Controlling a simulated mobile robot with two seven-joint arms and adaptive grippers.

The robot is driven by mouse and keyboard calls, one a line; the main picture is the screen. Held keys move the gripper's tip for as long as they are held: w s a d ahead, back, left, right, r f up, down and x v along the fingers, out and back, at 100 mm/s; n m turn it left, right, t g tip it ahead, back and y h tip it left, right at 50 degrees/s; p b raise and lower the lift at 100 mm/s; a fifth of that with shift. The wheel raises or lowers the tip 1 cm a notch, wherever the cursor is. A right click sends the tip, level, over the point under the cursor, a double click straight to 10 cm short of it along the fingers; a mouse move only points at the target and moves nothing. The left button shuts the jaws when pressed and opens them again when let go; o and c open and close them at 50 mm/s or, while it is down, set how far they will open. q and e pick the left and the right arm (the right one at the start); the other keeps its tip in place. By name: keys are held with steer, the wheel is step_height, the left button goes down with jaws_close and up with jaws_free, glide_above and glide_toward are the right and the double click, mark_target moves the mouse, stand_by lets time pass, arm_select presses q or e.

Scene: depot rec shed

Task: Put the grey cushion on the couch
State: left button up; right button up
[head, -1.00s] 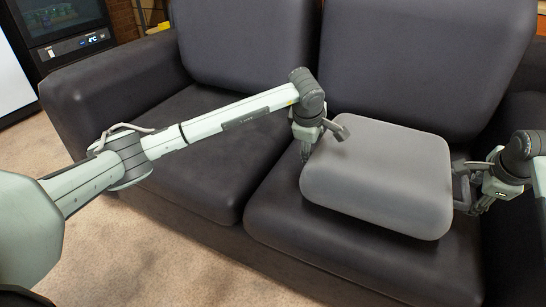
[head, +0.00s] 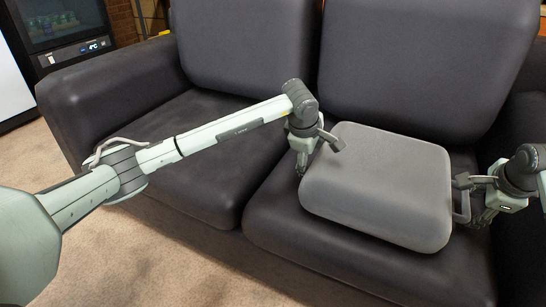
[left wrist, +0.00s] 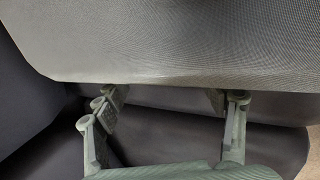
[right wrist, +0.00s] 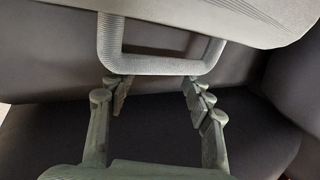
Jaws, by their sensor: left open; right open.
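The grey cushion (head: 375,185) lies flat over the right seat of the dark couch (head: 235,180); I cannot tell whether its whole underside touches the seat. My left gripper (head: 317,157) is open at the cushion's left edge. In the left wrist view its fingers (left wrist: 165,98) are spread just below the cushion's side (left wrist: 170,45), with nothing seen between them. My right gripper (head: 462,197) is open at the right edge. In the right wrist view its spread fingertips (right wrist: 155,88) are just short of a grey loop handle (right wrist: 155,65) on the cushion.
The couch backrests (head: 420,70) rise behind the cushion. The left seat (head: 190,140) is bare apart from my left arm passing over it. A dark glass-fronted cooler (head: 70,30) stands at the back left. Open carpet (head: 150,245) lies in front of the couch.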

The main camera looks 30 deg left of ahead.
arm_select(q)
steer(key=shift+a, duration=0.15)
arm_select(e)
steer(key=o, duration=0.4)
steer(key=shift+d, duration=0.1)
steer(key=shift+o, duration=0.4)
arm_select(q)
steer(key=shift+a+r, duration=0.1)
arm_select(e)
steer(key=shift+d+f, duration=0.1)
steer(key=shift+s+r, duration=0.1)
steer(key=shift+r, duration=0.1)
arm_select(q)
steer(key=v, duration=1.1)
steer(key=shift+s+r, duration=0.2)
steer(key=shift+r, duration=0.15)
arm_select(e)
steer(key=v, duration=1.1)
steer(key=shift+s+r, duration=0.2)
steer(key=shift+r, duration=0.1)
